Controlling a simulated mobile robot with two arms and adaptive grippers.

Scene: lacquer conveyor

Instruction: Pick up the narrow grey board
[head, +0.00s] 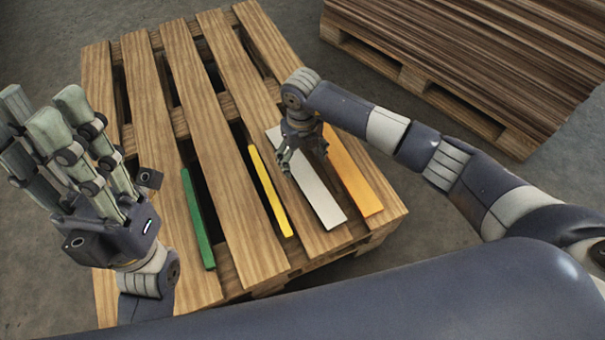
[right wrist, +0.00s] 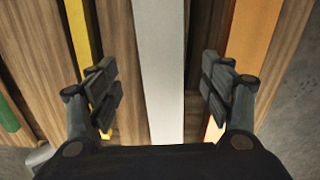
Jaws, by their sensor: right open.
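The narrow grey board (head: 320,198) lies flat on the wooden pallet, between a yellow strip and an orange board. My right gripper (head: 285,163) is over its upper part and hides some of it. In the right wrist view the grey board (right wrist: 159,70) runs lengthwise between the two spread fingers of my right gripper (right wrist: 160,88), with a gap on each side. That gripper is open and empty. My left gripper (head: 48,135) is raised at the left, its fingers apart and pointing up, with nothing between them.
The yellow strip (head: 268,190) lies left of the grey board and the orange board (head: 352,180) close on its right. A green strip (head: 198,220) lies further left. The slatted pallet (head: 155,100) has gaps. A stack of brown boards (head: 480,60) stands at the upper right.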

